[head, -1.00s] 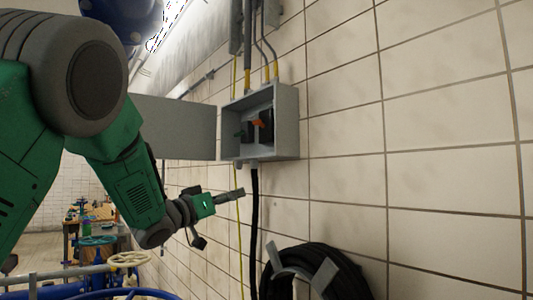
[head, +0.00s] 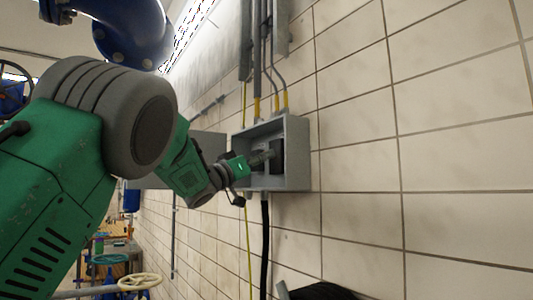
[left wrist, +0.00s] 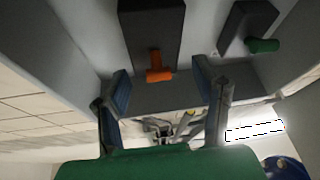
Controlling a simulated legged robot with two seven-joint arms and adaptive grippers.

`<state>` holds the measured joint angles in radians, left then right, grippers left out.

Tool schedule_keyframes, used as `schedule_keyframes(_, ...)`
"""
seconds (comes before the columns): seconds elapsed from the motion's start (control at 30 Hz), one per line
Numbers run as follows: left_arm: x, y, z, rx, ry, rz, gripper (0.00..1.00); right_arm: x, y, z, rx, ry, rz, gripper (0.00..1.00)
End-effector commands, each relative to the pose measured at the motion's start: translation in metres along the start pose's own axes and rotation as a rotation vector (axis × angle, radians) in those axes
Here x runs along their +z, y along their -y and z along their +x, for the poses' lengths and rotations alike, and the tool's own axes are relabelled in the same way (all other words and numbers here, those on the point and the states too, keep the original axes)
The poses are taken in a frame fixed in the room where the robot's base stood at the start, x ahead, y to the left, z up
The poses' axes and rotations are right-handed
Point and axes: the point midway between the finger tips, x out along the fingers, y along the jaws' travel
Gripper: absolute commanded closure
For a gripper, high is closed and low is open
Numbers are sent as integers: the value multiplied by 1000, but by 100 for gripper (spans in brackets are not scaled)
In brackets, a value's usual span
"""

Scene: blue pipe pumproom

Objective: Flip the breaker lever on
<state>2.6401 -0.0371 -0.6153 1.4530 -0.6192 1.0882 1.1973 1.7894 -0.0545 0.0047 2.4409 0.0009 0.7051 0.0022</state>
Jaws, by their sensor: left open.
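The grey breaker box (head: 299,150) is fixed to the tiled wall, with its door (head: 150,172) swung open to the left. My left gripper (head: 268,157) reaches into the box's opening in the head view and hides the levers there. In the left wrist view the gripper (left wrist: 160,98) is open, its two fingers apart. An orange lever (left wrist: 159,70) on a dark breaker block (left wrist: 152,25) lies between and just beyond the fingertips. No contact shows. A green lever (left wrist: 262,45) on a second dark block (left wrist: 245,22) lies to the right, outside the fingers. My right gripper is not in view.
Conduits with yellow ends (head: 257,105) enter the box from above. A black cable (head: 265,230) hangs below it. A large blue pipe (head: 130,30) is at the upper left, and a cream handwheel (head: 140,282) is at the lower left. The wall right of the box is clear.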

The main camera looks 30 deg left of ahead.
Motion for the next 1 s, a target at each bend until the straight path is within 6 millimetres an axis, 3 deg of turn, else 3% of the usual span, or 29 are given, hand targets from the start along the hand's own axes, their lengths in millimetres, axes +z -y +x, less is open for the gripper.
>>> schedule_keyframes(0.2,0,0,18,0,0,1,46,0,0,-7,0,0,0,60)
schedule_keyframes(0.5,0,0,20,0,0,0,46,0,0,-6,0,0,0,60)
schedule_keyframes(0.63,0,0,20,-1,0,0,92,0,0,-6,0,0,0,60)
schedule_keyframes(0.67,0,0,20,-1,0,0,97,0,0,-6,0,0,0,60)
schedule_keyframes(0.87,-2,1,20,-4,7,0,97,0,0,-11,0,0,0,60)
schedule_keyframes(1.0,-6,0,22,-11,47,3,97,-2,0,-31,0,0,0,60)
